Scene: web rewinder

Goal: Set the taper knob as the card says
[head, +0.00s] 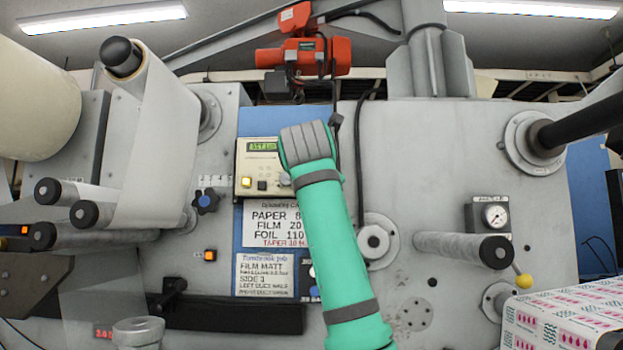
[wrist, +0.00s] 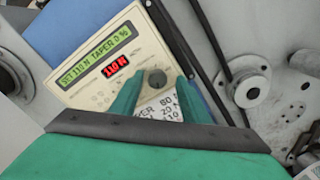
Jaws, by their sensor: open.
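A cream control panel (head: 257,168) shows in the head view; the wrist view shows its green display (wrist: 96,54), reading "SET 110 N TAPER 0 %", above a red "110 N" readout (wrist: 116,65). A dark round knob (wrist: 157,78) sits on the panel's lower right; its label is not legible. My gripper (wrist: 157,90) is open, its green fingertips either side of the knob; contact cannot be told. The white card (head: 273,222) below lists PAPER, FILM, FOIL and a red TAPER line, whose number is too blurred to read surely.
A second card (head: 265,274) reading "FILM MATT" hangs below. A blue star knob (head: 206,201) and a lit orange button (head: 210,255) are left of the cards. Rollers (head: 462,247) jut out at both sides. A round flanged hub (head: 374,241) is right of my arm.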

